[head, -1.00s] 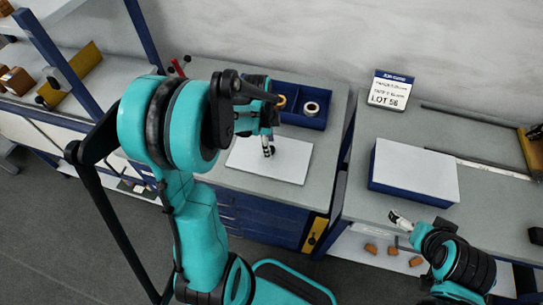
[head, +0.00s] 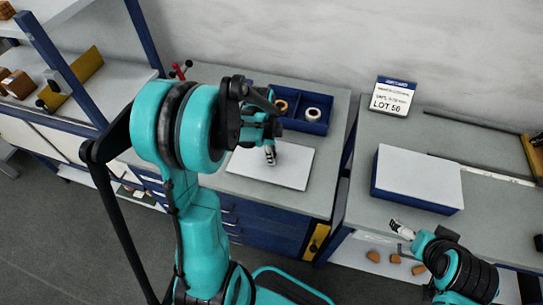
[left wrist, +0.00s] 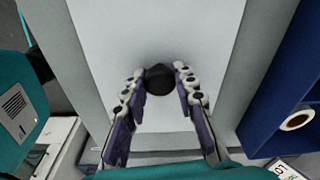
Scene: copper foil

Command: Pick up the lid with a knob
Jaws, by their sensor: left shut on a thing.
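The lid is a flat white panel (head: 290,170) at the front of the left workbench in the head view. Its dark round knob (left wrist: 160,79) shows in the left wrist view near the middle of the white surface. My left gripper (head: 270,158) is over the lid, and in the left wrist view its two fingertips (left wrist: 156,80) are shut on the knob from both sides. I cannot tell whether the lid is raised off the bench. My right gripper (head: 401,229) hangs by the front edge of the right bench, away from the lid; its finger opening is too small to tell.
A blue divided tray (head: 318,127) with rolls of tape stands behind the lid. A blue box (head: 413,200) with a white top sits on the right bench, near a LOT 56 sign (head: 392,96). A gap separates the two benches.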

